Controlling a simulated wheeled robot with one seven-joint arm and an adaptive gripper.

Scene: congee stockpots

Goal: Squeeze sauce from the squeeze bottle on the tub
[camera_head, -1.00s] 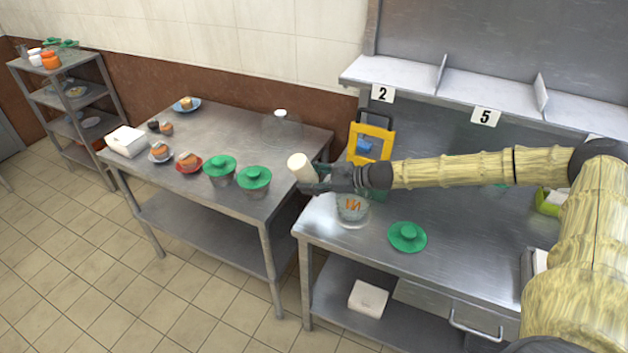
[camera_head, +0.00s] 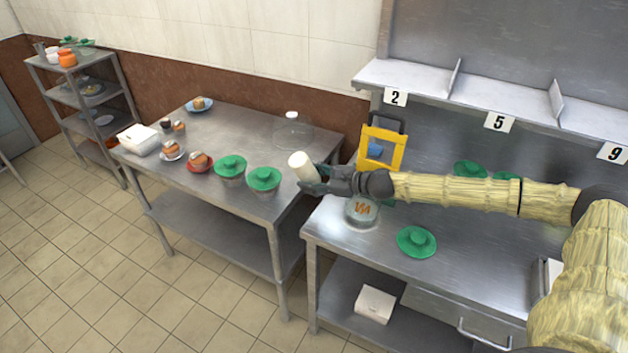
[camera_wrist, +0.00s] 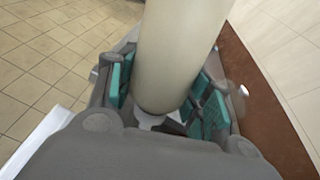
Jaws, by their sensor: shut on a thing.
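My gripper (camera_head: 314,180) is shut on a cream squeeze bottle (camera_head: 302,166), which is tilted and held in the air near the gap between the two steel tables. In the wrist view the bottle (camera_wrist: 178,55) stands between the teal finger pads, and its lower end is partly hidden by my gripper. A clear tub (camera_head: 362,212) with orange-brown contents sits on the right table, below and a little to the right of my gripper. A green lid (camera_head: 416,241) lies on the table to the right of the tub.
The left table (camera_head: 255,205) carries two green-lidded tubs (camera_head: 264,179), several small plates with food, a white box (camera_head: 138,138) and a clear dome (camera_head: 292,132). A yellow frame (camera_head: 381,148) stands behind the tub. A numbered shelf (camera_head: 480,90) hangs above the right table.

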